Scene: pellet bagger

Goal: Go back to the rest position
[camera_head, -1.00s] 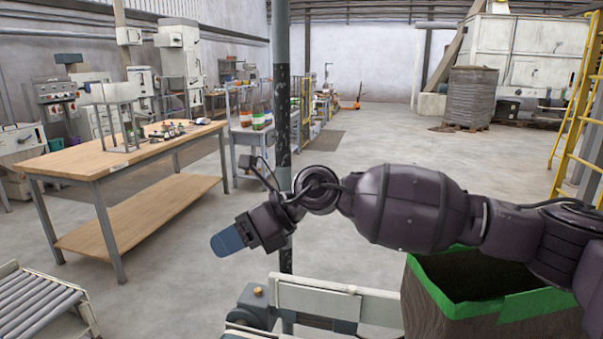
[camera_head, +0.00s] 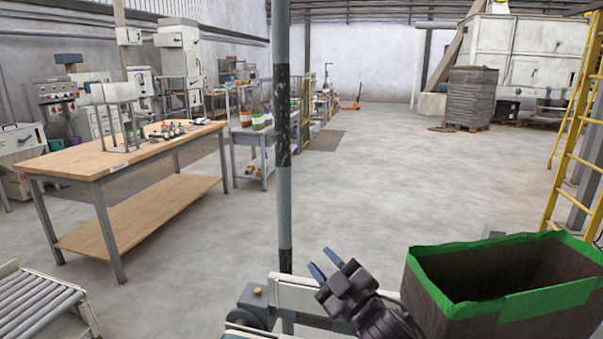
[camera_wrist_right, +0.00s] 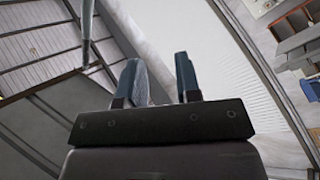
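My right gripper (camera_head: 324,262) is low in the middle of the head view, left of the green-rimmed bag, with its blue fingers pointing up and to the left. The fingers are apart with nothing between them. The right wrist view also shows the two blue fingers (camera_wrist_right: 158,80) spread with an empty gap, and the roof and a wall lie beyond them. My left gripper does not show in any view.
An open brown bag with a green rim (camera_head: 490,304) stands at the lower right. A grey post (camera_head: 284,200) rises near the middle. A wooden workbench (camera_head: 110,160) stands at left, a roller conveyor (camera_head: 40,305) at lower left, a yellow ladder (camera_head: 575,150) at right.

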